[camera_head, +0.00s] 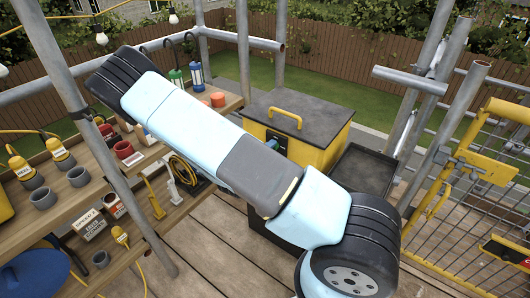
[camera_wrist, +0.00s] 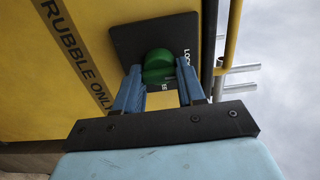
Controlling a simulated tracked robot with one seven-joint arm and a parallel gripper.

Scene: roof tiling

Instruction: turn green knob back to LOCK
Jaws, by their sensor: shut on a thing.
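The green knob (camera_wrist: 159,66) sits on a black plate (camera_wrist: 126,40) on a yellow panel, seen in the wrist view. Lettering that starts "LOC" shows at the plate's right side, and more lettering below it is partly covered by a finger. My gripper (camera_wrist: 160,82) has its two blue fingers on either side of the knob, shut on it. In the head view my arm reaches to the front of the yellow box with the dark lid (camera_head: 299,112). There the knob is hidden behind my arm, and only a bit of blue finger shows.
The yellow panel bears a "RUBBLE ONLY" strip (camera_wrist: 75,52). A yellow handle (camera_head: 285,116) is on the lid. A dark tray (camera_head: 362,172) stands right of the box. Shelves with cups and tools stand left; scaffold poles and a yellow gate (camera_head: 478,200) stand right.

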